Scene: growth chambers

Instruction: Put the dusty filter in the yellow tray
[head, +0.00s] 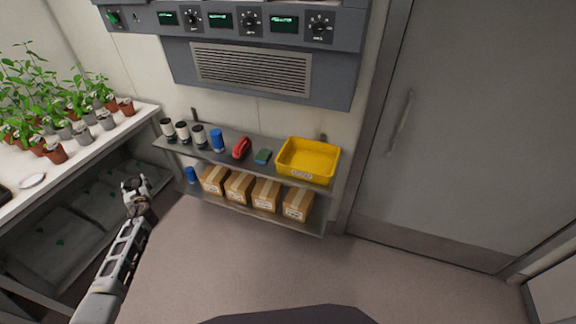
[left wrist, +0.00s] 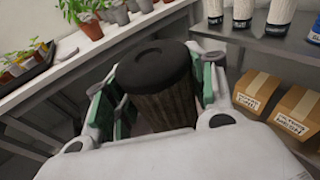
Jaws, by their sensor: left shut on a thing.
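My left gripper (head: 137,190) is left of the shelf unit in the head view, in front of the plant bench. In the left wrist view it is shut around the dusty filter (left wrist: 162,95), a dark grey-brown pleated cylinder with a black cap. The green-sided fingers are on both sides of the filter, and its lower end is hidden by the gripper body. The yellow tray (head: 310,158) stands at the right end of the upper shelf and looks empty. A label is on its front wall. The filter is well apart from the tray. My right gripper is not in view.
The upper shelf (head: 226,158) holds several pale filters (head: 182,131) with black caps, a blue can (head: 217,140), a red object (head: 241,148) and a green sponge (head: 263,157). Potted plants (head: 55,154) stand on the left bench. The floor in front is clear.

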